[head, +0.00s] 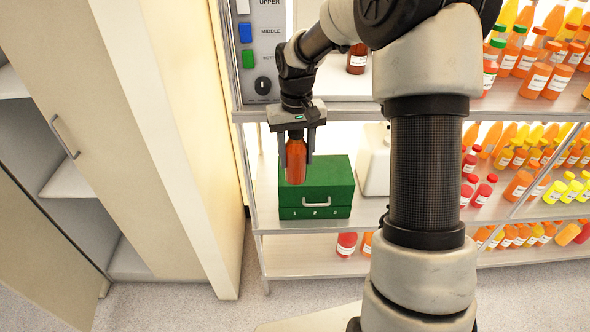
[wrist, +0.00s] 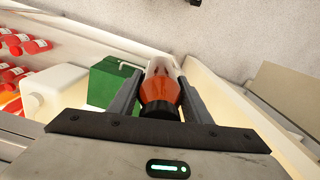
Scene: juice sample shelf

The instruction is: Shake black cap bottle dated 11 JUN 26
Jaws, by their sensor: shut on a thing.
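My gripper (head: 296,156) is shut on a bottle of orange-red juice (head: 296,163), held upright in the air in front of the shelf. In the wrist view the bottle (wrist: 160,88) sits between the two fingers, with its black cap toward the camera. No date can be read on it. Another dark-red bottle with a white label (head: 357,60) stands on the upper shelf, partly cut by my arm; its cap is hidden.
A green box with a handle (head: 330,200) stands on the middle shelf, just behind and below the held bottle. A white container (head: 375,165) is beside it. Several juice bottles fill the shelves at right. A control panel (head: 262,45) is at upper left; a cabinet with an open door (head: 62,140) is at left.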

